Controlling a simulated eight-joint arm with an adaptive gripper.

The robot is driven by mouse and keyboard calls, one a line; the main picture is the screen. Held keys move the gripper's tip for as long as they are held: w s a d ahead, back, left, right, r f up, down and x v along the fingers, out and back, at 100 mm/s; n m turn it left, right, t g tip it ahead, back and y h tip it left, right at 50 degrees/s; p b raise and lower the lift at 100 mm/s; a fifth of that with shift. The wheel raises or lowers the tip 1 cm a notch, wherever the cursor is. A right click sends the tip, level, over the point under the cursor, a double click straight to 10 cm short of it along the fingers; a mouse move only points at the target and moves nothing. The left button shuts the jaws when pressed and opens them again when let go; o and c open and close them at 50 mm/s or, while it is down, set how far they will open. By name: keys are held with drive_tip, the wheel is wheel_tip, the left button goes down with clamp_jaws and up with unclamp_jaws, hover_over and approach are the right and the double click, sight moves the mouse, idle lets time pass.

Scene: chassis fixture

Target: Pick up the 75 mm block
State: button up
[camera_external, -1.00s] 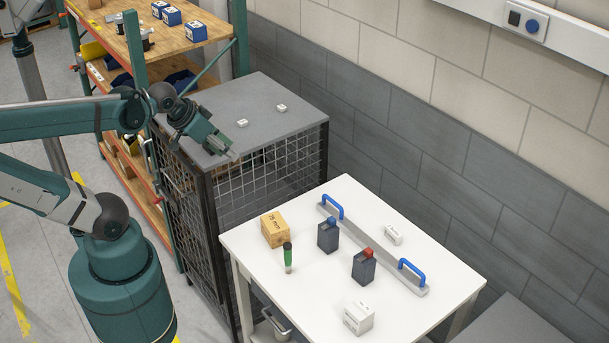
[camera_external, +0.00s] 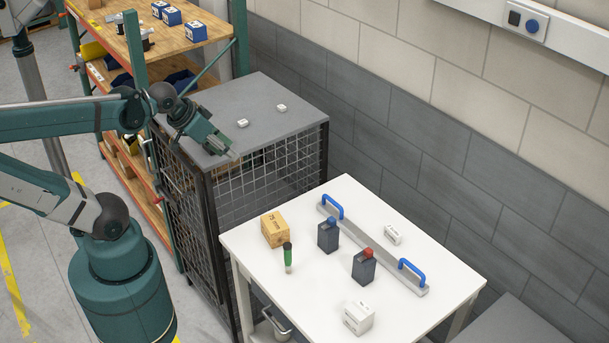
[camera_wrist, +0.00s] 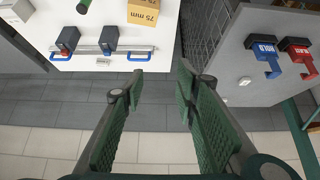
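The 75 mm block is a tan, wood-coloured cube marked "75 mm" (camera_external: 274,231). It sits on the white table (camera_external: 330,290) near the table's left corner. In the wrist view the block (camera_wrist: 143,11) is at the top edge, partly cut off, beyond the fingertips. My gripper (camera_external: 230,153) is above the front edge of the grey-topped mesh cage, up and to the left of the block and well apart from it. In the wrist view my gripper (camera_wrist: 160,72) has its two green fingers spread with nothing between them.
A green cylinder (camera_external: 287,258) stands close to the block.

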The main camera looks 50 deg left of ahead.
idle(0.3)
drive_tip(key=o, duration=1)
drive_tip(key=shift+w+f, duration=0.1)
drive_tip(key=n+g+b, duration=0.7)
drive_tip(key=n, duration=0.8)
hover_over(275, 222)
wheel_tip(275, 222, down, 26)
drive_tip(key=shift+a+f, duration=0.1)
drive_tip(key=shift+a, duration=0.05)
drive_tip(key=shift+w+f+n, duration=0.1)
drive_tip(key=shift+f+n, duration=0.2)
drive_tip(key=shift+f, duration=0.3)
